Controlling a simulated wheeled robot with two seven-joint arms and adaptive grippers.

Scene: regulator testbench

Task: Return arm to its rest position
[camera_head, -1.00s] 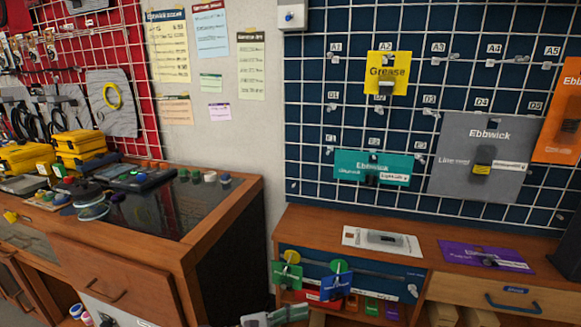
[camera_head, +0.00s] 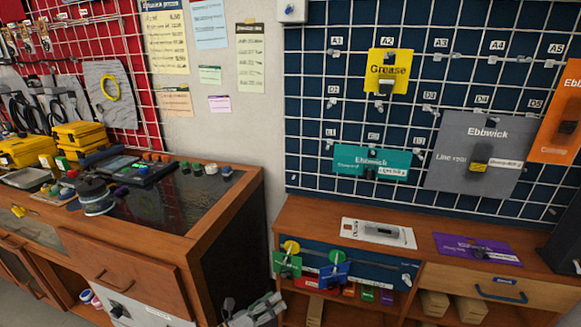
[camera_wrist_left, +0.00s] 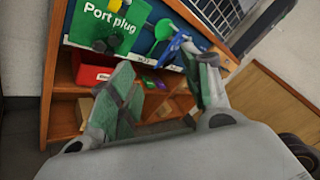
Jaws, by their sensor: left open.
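My left gripper (camera_head: 254,312) shows at the bottom edge of the head view, low in front of the wooden shelf unit (camera_head: 300,211). In the left wrist view its two fingers stand apart with nothing between them (camera_wrist_left: 165,98). Beyond the fingers are the unit's lower shelves and a green "Port plug" card (camera_wrist_left: 108,25). My left arm is mostly out of the head view. My right gripper shows in neither view.
A wooden workbench (camera_head: 215,190) with a dark top stands at left. Green (camera_head: 287,263) and blue (camera_head: 333,274) cards hang on the unit's front. A white card (camera_head: 378,233) and purple card (camera_head: 478,249) lie on its top. A gridded pegboard (camera_head: 310,120) stands behind.

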